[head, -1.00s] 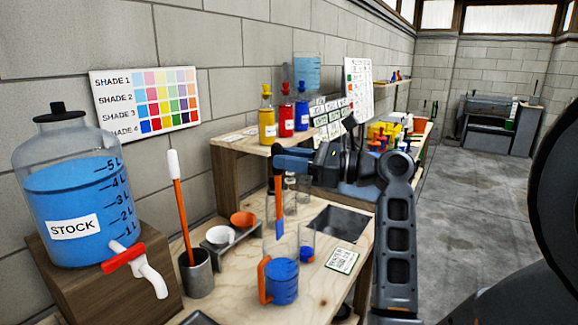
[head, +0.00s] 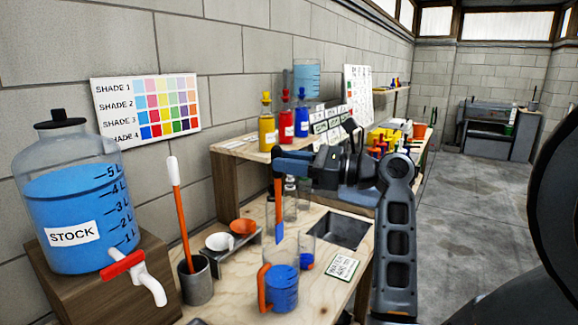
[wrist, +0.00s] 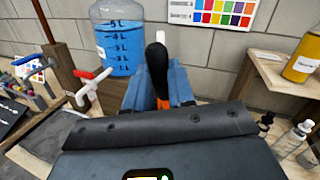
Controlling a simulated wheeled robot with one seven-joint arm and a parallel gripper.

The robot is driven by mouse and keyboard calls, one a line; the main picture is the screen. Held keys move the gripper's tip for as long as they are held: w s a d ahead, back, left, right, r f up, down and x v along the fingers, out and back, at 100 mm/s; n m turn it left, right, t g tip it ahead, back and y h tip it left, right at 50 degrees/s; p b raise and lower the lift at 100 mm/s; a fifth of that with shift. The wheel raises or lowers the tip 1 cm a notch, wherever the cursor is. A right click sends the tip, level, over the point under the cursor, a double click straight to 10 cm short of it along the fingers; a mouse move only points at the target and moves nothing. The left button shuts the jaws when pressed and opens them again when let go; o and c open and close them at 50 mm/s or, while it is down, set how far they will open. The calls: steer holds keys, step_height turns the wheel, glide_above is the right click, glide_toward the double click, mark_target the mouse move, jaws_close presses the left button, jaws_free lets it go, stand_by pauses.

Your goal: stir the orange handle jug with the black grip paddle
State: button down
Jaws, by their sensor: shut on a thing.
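My gripper (head: 282,158) is shut on the black grip paddle. Its black grip (wrist: 157,70) stands between the blue fingers in the wrist view. In the head view its orange shaft (head: 278,192) hangs down to a blue tip (head: 279,232). The orange handle jug (head: 282,290) stands on the bench below, clear-walled with blue liquid in its lower part and its orange handle on the left. The paddle is about upright over the jug, with its tip above the liquid. I cannot tell whether the tip is inside the rim.
A white-grip paddle (head: 178,205) stands in a grey cup (head: 196,283) at left. A stock jar (head: 70,215) with a red tap is on a wooden block. Another clear beaker (head: 306,250) stands right behind the jug. Small bowls (head: 220,241) and a sink (head: 345,229) lie behind.

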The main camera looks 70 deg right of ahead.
step_height(320, 180, up, 4)
steer(key=shift+r, duration=0.1)
stand_by(0.4)
stand_by(0.9)
